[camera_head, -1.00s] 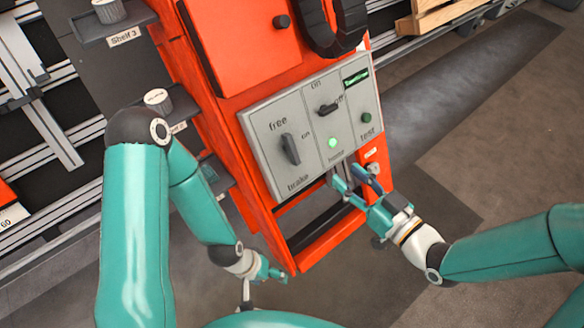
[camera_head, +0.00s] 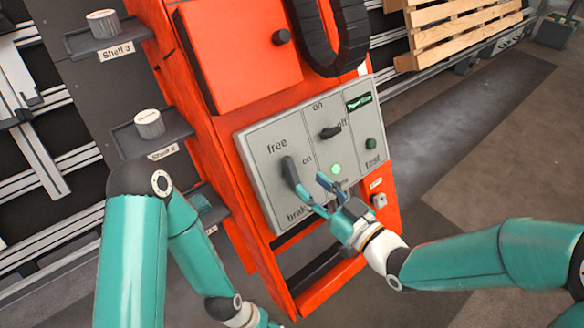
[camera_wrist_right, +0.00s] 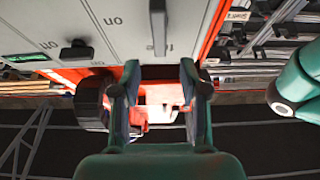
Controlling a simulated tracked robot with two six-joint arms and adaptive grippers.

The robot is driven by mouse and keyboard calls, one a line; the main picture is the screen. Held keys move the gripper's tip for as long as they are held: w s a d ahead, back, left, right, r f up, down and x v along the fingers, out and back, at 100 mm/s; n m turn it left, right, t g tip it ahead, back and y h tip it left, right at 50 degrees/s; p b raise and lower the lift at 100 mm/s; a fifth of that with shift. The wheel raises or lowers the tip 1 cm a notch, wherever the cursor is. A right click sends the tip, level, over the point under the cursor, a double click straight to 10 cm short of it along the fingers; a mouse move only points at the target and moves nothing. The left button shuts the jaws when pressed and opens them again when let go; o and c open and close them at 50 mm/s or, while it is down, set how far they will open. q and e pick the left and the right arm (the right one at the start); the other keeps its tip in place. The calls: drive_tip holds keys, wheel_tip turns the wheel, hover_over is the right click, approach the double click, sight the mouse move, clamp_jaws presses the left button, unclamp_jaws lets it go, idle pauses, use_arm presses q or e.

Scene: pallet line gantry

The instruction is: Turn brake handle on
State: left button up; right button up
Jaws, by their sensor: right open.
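The brake handle (camera_head: 290,173) is a dark grey lever on the left part of the grey control panel (camera_head: 262,185). It stands roughly upright between the labels "free" above and "brake" below, with "on" to its right. My right gripper (camera_head: 311,186) is open in front of the panel, just right of the handle's lower end in the head view. In the right wrist view the handle (camera_wrist_right: 158,28) lies beyond the open fingertips (camera_wrist_right: 160,72), centred on the gap between them, and nothing is gripped. My left gripper (camera_head: 262,320) is cut off at the bottom edge.
A second black on/off switch (camera_head: 330,132), a lit green button (camera_head: 337,169) and a dark green test button (camera_head: 372,143) are close by on the panel. The panel sits on an orange cabinet (camera_head: 240,60). Shelves with grey cylinders (camera_head: 149,124) stand to the left.

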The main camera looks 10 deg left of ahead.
sight(293, 170)
drive_tip(key=x, duration=0.7)
drive_tip(key=shift+w+a, duration=0.2)
drive_tip(key=shift+a, duration=0.05)
drive_tip(key=shift+c, duration=0.4)
clamp_jaws()
